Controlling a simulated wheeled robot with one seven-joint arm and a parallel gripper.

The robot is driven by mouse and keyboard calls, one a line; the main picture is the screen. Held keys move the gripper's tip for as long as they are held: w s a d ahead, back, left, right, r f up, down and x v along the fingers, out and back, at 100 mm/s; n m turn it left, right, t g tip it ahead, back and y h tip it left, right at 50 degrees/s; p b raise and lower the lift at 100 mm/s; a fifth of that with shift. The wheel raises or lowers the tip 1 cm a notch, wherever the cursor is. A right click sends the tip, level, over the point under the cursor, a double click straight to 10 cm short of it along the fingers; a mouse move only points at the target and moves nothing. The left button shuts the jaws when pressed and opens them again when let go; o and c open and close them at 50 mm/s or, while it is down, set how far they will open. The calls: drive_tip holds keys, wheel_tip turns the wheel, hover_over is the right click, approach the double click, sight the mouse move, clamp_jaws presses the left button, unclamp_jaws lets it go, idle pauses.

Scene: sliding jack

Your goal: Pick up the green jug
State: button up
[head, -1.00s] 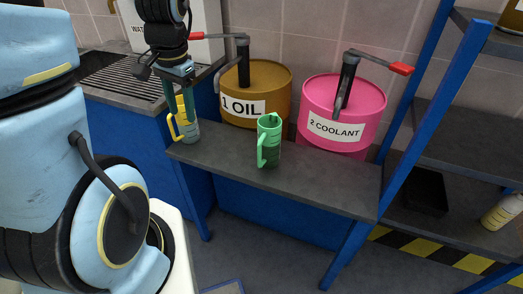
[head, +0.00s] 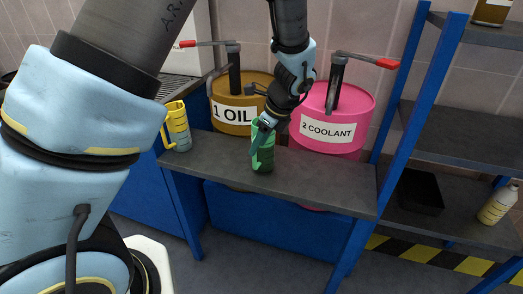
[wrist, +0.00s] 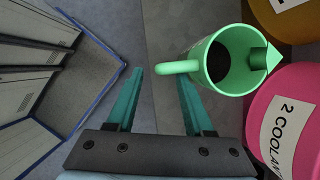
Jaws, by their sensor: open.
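The green jug (head: 262,152) stands upright on the grey shelf in front of the drums, partly hidden by my gripper (head: 262,140). In the wrist view the green jug (wrist: 232,62) is seen from above, dark inside, its handle pointing left and its spout right. My gripper (wrist: 160,85) is open, with two teal fingers apart. The jug's handle lies just past the right fingertip; most of the jug body is right of the fingers. Nothing is held. I cannot tell whether a finger touches the handle.
A brown drum marked "1 OIL" (head: 233,115) and a pink drum marked "2 COOLANT" (head: 328,130) stand close behind the jug. A blue rack post (head: 395,130) rises to the right.

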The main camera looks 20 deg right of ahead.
sight(261, 150)
drive_tip(key=shift+p+x, duration=0.95)
drive_tip(key=shift+x, duration=2.85)
drive_tip(key=shift+c, duration=0.3)
clamp_jaws()
drive_tip(key=shift+r, duration=0.1)
